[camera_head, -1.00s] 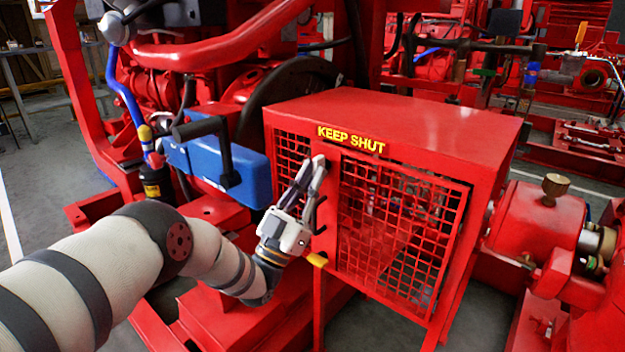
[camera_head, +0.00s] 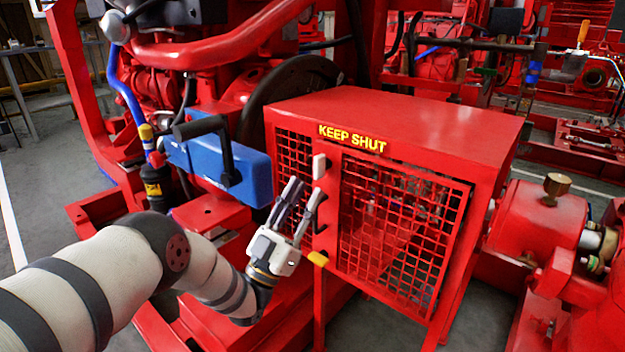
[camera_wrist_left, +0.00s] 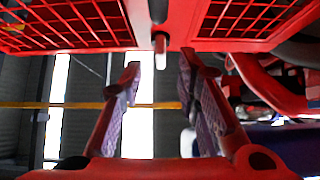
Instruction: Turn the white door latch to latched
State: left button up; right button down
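The white door latch (camera_head: 319,167) is a small upright bar on the red strip at the left edge of the mesh door (camera_head: 400,225), just under the "KEEP SHUT" lettering. A pale bar, likely the latch (camera_wrist_left: 160,58), shows in the left wrist view between the fingertips. My left gripper (camera_head: 304,188) is open and empty, just below and left of the latch, with a visible gap to it in the head view. It also shows open in the left wrist view (camera_wrist_left: 159,72). My right gripper is not in view.
A black handle (camera_head: 319,212) sits on the strip below the latch, close to the left fingers. A yellow piece (camera_head: 318,258) sticks out lower down. A blue box (camera_head: 218,168) stands left of the red guard (camera_head: 425,125).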

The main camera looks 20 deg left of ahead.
pick_arm(q)
jog(key=v, duration=0.8)
